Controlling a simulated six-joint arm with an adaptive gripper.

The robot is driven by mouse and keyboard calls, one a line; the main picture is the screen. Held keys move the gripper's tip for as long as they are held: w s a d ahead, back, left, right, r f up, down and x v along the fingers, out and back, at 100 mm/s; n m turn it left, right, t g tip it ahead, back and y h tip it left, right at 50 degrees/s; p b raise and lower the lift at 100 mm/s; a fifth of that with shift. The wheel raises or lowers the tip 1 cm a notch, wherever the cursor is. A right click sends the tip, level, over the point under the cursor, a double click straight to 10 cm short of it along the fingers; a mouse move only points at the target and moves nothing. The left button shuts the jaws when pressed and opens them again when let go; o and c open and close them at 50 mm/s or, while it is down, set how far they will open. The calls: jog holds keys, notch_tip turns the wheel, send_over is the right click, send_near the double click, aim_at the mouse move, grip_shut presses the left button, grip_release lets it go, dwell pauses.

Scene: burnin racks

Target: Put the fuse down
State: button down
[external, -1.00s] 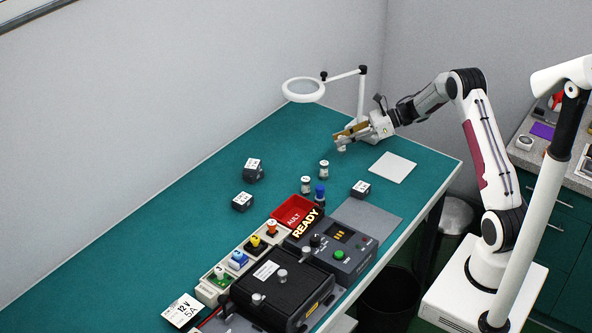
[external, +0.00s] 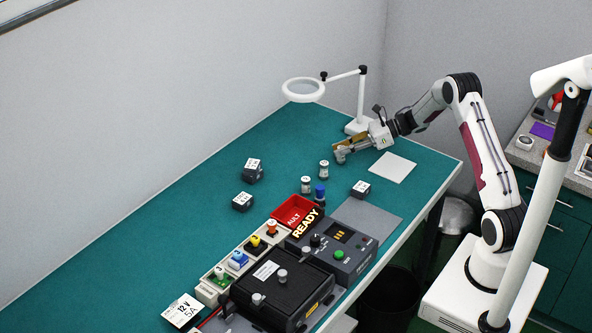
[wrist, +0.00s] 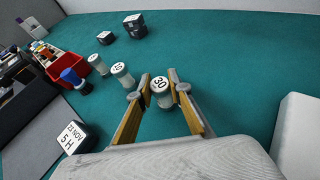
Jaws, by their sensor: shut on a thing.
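My gripper (external: 345,151) is low over the far right part of the green bench. It is shut on a grey-white fuse (wrist: 161,91) whose top reads 30, and the fuse stands roughly upright between the fingertips in the wrist view (wrist: 158,88). In the external view the fuse (external: 340,156) is small and partly covered by the fingers. Its lower end is at or just above the bench top (external: 290,140); I cannot tell if it touches.
A white pad (external: 393,167) lies to the right, dark labelled blocks (external: 361,189) around. A magnifier lamp (external: 303,90) stands behind. A red tray (external: 290,208) is nearer the front.

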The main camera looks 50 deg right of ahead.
jog(key=shift+f, duration=0.1)
jog(key=c, duration=1.8)
grip_release()
jog(key=shift+c, duration=0.2)
jog(key=shift+r, duration=0.2)
jog(key=v, duration=1.2)
